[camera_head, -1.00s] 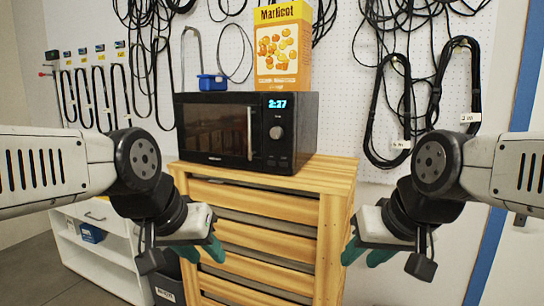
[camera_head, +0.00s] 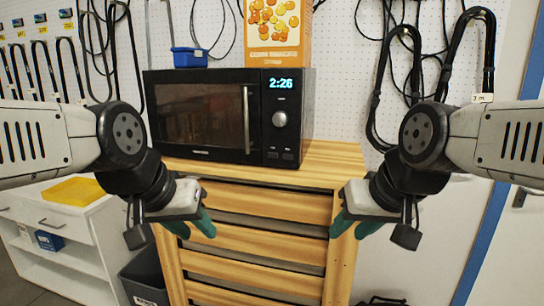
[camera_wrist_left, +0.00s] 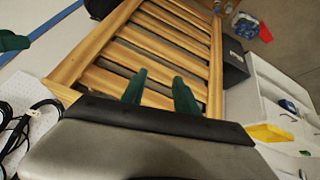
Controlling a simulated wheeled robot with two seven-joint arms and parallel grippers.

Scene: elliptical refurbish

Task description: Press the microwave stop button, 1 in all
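A black microwave (camera_head: 200,118) stands on the wooden drawer cabinet, its door closed and facing me. Its control panel has a lit display (camera_head: 281,84) reading 2:26, a round knob (camera_head: 280,119) below it, and small buttons (camera_head: 280,155) at the bottom. The button labels are too small to read. My left gripper (camera_head: 190,227) is in front of the cabinet, below the microwave's left part. In the left wrist view its green fingers (camera_wrist_left: 160,92) are apart and empty. My right gripper (camera_head: 355,227) is right of the panel and lower, its fingers apart and empty. Neither touches the microwave.
The wooden cabinet (camera_head: 315,165) has a bare top strip right of the microwave. A blue bin (camera_head: 189,57) and an orange box (camera_head: 278,30) sit on top of the microwave. A white shelf unit (camera_head: 95,225) with a yellow tray (camera_head: 72,190) stands left. Black cables hang behind.

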